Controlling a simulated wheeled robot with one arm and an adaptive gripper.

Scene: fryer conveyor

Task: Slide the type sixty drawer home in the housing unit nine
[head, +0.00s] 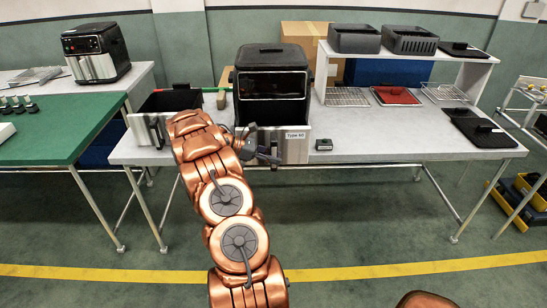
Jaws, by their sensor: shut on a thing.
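A black fryer housing (271,62) stands on the grey table, upright, with a dark window across its upper front. A drawer with a silver front (296,151) and a label reading "Type 60" sits at the base of this housing. Its front juts out toward me and its dark inside shows below the window, so it is partly out. No number nine is readable on the housing. My gripper (264,147) is at the left part of the silver front and is shut on the drawer, apparently at its handle. The handle and fingertips are too small and covered to see clearly.
A second open drawer (154,128) stands left of my arm. Another fryer (95,52) is at the back left. A white shelf (408,48) holds grey bins, with racks and trays below. A small dark block (324,145) lies right of the drawer.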

